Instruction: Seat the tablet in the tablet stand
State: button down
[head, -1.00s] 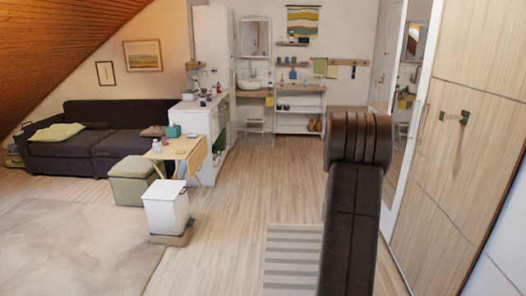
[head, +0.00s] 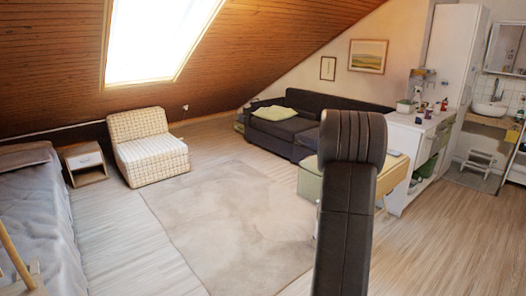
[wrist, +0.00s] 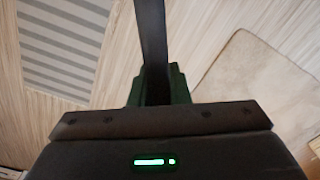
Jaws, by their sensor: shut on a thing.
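In the wrist view, my gripper (wrist: 157,82) is shut on a thin dark slab seen edge-on, which looks like the tablet (wrist: 152,40). Dark green pieces show on both sides of its near end. The slab points away from the gripper, above the floor. Its faces cannot be seen from this angle. In the head view my dark arm fills the middle right, and the gripper and tablet do not show. I cannot make out the tablet stand in either view.
A bed (head: 35,215) is at left, with a nightstand (head: 85,162) and checked armchair (head: 148,150) behind it. The rug (head: 225,220) is bare. A dark sofa (head: 285,130), green stool (head: 309,180), folding table (head: 396,172) and white counter (head: 415,133) stand at right.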

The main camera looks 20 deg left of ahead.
aim_at(34, 268)
jog(key=i+j+u, duration=0.2)
jog(key=u, duration=0.2)
jog(key=i+u, duration=0.95)
jog(key=u, duration=0.2)
jog(key=i+j+u, duration=0.1)
jog(key=i+u, duration=0.7)
jog(key=u, duration=0.15)
jog(key=i+l+u, duration=0.25)
jog(key=i+u, duration=0.35)
jog(key=u, duration=0.25)
jog(key=i+u, duration=0.2)
jog(key=u, duration=0.2)
jog(key=i+l+u, duration=0.1)
jog(key=u, duration=0.3)
jog(key=i+l+u, duration=0.1)
jog(key=u, duration=0.25)
jog(key=i+l+u, duration=0.35)
jog(key=k+j, duration=0.05)
jog(key=j, duration=0.05)
